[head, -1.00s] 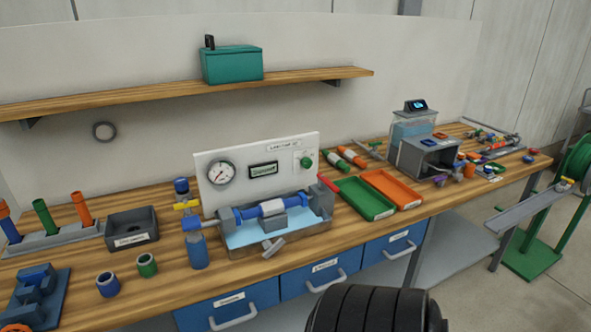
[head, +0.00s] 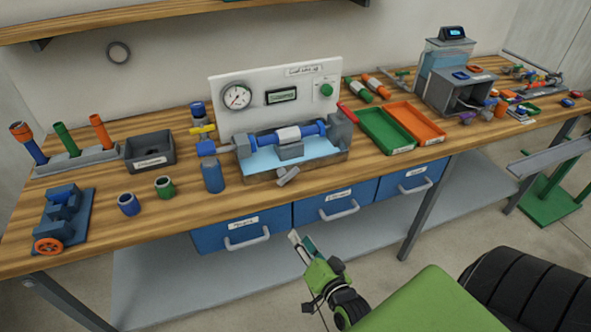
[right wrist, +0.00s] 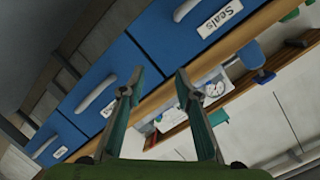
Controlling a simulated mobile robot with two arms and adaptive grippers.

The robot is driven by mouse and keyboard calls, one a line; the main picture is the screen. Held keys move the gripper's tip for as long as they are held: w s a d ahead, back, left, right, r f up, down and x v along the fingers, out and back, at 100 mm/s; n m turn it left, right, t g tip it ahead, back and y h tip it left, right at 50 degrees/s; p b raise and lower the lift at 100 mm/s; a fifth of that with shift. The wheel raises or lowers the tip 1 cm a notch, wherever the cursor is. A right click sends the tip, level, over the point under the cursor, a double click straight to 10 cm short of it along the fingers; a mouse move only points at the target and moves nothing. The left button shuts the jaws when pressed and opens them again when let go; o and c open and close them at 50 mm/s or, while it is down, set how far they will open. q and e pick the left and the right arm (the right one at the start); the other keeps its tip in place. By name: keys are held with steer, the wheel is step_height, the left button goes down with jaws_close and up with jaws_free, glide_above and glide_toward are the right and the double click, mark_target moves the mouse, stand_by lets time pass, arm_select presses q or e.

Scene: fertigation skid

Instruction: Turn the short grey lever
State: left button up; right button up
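A short grey lever (head: 288,176) sticks out at the front of the test stand (head: 282,160), which has a blue pipe assembly, a pale blue tray and a white panel with a gauge. The lever lies tilted just above the bench's front edge. My right gripper (head: 298,242) is in front of the blue drawers, below the bench top and apart from the lever. In the right wrist view its two fingers (right wrist: 158,85) are spread with nothing between them. I cannot make out the lever clearly in the right wrist view. My left gripper is not in view.
A blue bottle (head: 213,177) stands left of the lever. A red handle (head: 347,112) and a green tray (head: 388,131) are to the right. Drawers with handles (head: 247,243) hang under the bench (head: 195,214). Blue and green cups (head: 164,186) stand farther left.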

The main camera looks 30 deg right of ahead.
mark_target(295, 174)
steer(key=w+d+r+m+t+h, duration=0.1)
steer(key=d+r+m+t+h, duration=0.2)
steer(key=r, duration=0.9)
steer(key=shift+g+y, duration=0.4)
steer(key=shift+y, duration=0.1)
steer(key=p+x, duration=0.2)
steer(key=x, duration=1)
steer(key=shift+w+d, duration=0.1)
steer(key=shift+d, duration=0.1)
steer(key=shift+w+d, duration=0.15)
steer(key=shift+w, duration=0.5)
jaws_close()
